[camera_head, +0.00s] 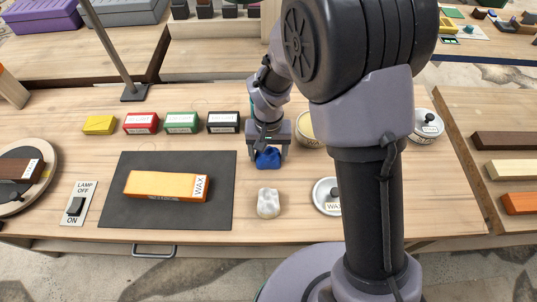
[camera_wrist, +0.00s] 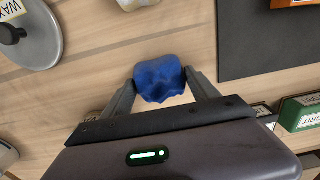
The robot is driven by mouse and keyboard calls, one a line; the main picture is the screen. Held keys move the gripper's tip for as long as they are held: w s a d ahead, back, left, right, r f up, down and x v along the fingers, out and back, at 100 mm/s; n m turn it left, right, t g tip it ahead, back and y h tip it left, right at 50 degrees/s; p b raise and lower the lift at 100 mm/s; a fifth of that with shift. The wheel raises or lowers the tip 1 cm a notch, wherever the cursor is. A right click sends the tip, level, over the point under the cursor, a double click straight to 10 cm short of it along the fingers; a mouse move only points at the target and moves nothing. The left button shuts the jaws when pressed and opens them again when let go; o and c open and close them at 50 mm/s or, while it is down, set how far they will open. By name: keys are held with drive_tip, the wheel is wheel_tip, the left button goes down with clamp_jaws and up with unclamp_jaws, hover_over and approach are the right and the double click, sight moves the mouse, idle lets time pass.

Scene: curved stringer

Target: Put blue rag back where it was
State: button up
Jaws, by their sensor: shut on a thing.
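The blue rag (camera_head: 268,158) is a small crumpled bundle between my gripper's fingers, low over the wooden bench; I cannot tell if it touches the bench. In the wrist view the blue rag (camera_wrist: 160,79) sits between both fingertips. My gripper (camera_head: 268,154) is shut on it and points down; it also shows in the wrist view (camera_wrist: 160,82). A white crumpled rag (camera_head: 268,203) lies on the bench in front of the blue one, and its edge shows in the wrist view (camera_wrist: 136,3).
A dark mat (camera_head: 130,215) with an orange block labelled WAX (camera_head: 165,186) lies to the left. Yellow (camera_head: 98,125), red (camera_head: 141,123), green (camera_head: 181,122) and black (camera_head: 223,122) blocks stand behind it. An open tin (camera_head: 306,130) and a WAX lid (camera_head: 326,197) are right of my gripper.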

drive_tip(key=shift+f, duration=0.15)
drive_tip(key=o, duration=1.3)
wheel_tip(320, 180, up, 11)
drive_tip(key=p, duration=0.4)
drive_tip(key=shift+r+p, duration=0.2)
drive_tip(key=shift+p, duration=0.2)
drive_tip(key=r, duration=0.2)
wheel_tip(320, 180, up, 12)
drive_tip(key=m+t+y, duration=0.1)
drive_tip(key=m+t, duration=0.1)
drive_tip(key=t, duration=0.1)
hover_over(268, 151)
drive_tip(key=s+d, duration=0.6)
drive_tip(key=s, duration=0.1)
drive_tip(key=s+r+t, duration=0.1)
drive_tip(key=s, duration=0.2)
drive_tip(key=s+d+r+m+t, duration=0.1)
drive_tip(key=s+r, duration=0.1)
drive_tip(key=s, duration=0.2)
drive_tip(key=s+d+r+m+y, duration=0.1)
drive_tip(key=s, duration=0.2)
drive_tip(key=shift+s+d+r+t, duration=0.15)
drive_tip(key=shift+d+r+t, duration=0.15)
drive_tip(key=shift+t, duration=0.1)
